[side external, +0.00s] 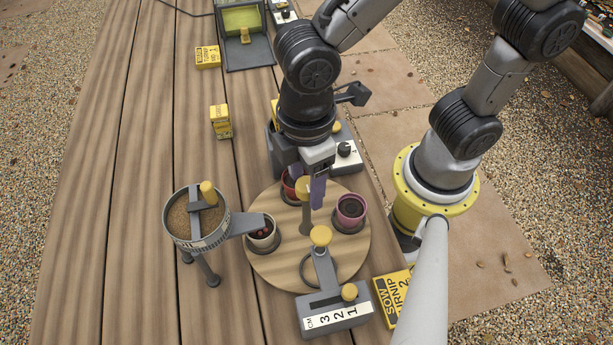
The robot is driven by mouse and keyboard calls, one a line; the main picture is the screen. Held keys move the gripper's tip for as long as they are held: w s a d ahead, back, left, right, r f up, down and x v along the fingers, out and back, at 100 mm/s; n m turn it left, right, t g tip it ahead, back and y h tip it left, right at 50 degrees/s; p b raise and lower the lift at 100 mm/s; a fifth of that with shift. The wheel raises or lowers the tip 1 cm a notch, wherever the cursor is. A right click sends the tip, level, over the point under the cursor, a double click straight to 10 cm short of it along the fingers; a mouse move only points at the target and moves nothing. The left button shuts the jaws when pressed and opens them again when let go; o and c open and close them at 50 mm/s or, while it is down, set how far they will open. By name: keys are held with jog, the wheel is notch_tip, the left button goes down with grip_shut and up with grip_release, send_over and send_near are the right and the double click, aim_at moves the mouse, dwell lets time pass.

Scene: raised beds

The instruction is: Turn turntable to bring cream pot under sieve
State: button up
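The round wooden turntable (345,245) lies on the plank table and carries several pots on dark saucers. A purple pot (350,211) is at the right, and a red pot (288,188) at the back is partly hidden. My gripper (318,195) points down beside the yellow-topped post (304,200) near the turntable's middle; its finger gap is not visible.
A grey centimetre gauge (335,312) with yellow knobs overlaps the turntable's front. A yellow seed packet (390,294) lies at front right. A box with a dial (346,158) stands behind. Another yellow box (220,122) is at back left. The left planks are clear.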

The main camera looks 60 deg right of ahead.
jog(key=shift+o, duration=0.3)
notch_tip(320, 180, up, 14)
dwell(0.5)
jog(key=shift+f, duration=0.1)
